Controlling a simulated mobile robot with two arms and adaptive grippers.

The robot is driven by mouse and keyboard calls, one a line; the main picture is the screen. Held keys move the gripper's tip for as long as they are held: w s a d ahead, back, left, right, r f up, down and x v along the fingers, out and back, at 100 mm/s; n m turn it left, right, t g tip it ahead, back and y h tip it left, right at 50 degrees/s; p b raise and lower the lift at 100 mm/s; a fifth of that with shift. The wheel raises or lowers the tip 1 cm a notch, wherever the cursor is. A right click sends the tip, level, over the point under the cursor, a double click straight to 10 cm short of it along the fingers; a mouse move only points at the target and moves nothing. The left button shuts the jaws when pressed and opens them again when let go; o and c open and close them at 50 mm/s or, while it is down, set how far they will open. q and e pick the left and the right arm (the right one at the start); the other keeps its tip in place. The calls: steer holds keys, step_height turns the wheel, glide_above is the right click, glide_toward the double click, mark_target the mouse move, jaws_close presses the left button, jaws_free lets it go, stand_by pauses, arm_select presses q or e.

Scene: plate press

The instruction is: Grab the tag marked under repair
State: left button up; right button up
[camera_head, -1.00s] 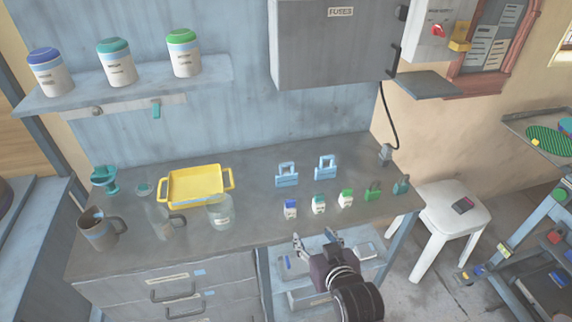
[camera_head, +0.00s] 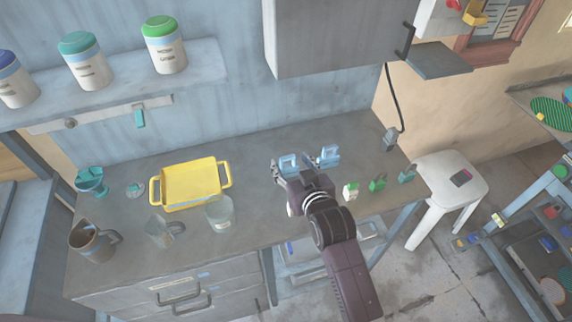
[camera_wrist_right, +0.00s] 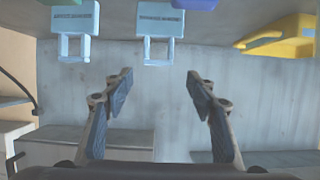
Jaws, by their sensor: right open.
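Two light-blue tags with open loop handles stand side by side on the grey counter, a left tag (camera_head: 289,163) and a right tag (camera_head: 329,158). In the right wrist view they show at the top, the left tag (camera_wrist_right: 160,24) near the middle and the right tag (camera_wrist_right: 76,22) further left. Each carries a dark line of lettering, too blurred to read. My right gripper (camera_head: 304,172) is at the tags in the head view and partly covers the left one. In the wrist view its fingers (camera_wrist_right: 158,78) are apart with nothing between them. My left gripper is not in view.
A yellow tray (camera_head: 224,192), a glass jar (camera_head: 219,214) and mugs stand on the counter (camera_head: 250,240) left of the tags. A small green-capped bottle (camera_head: 351,191) and padlock-like items (camera_head: 378,183) stand to the right. A grey cabinet (camera_head: 335,40) hangs above.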

mark_target(287, 156)
steer(key=shift+d+f+p+x, duration=0.1)
steer(key=shift+f+p+x, duration=0.1)
steer(key=shift+x, duration=0.75)
steer(key=shift+d+f+p+x, duration=0.1)
steer(key=shift+p+x, duration=0.15)
steer(key=shift+x, duration=0.7)
steer(key=shift+d+f+p+x, duration=0.1)
steer(key=shift+f+p+x, duration=0.1)
steer(key=shift+x, duration=0.7)
steer(key=shift+s, duration=0.1)
steer(key=shift+r, duration=0.1)
steer(key=c, duration=1.2)
steer(key=shift+o, duration=0.2)
steer(key=shift+r, duration=0.15)
step_height(287, 156, up, 10)
steer(key=p, duration=1)
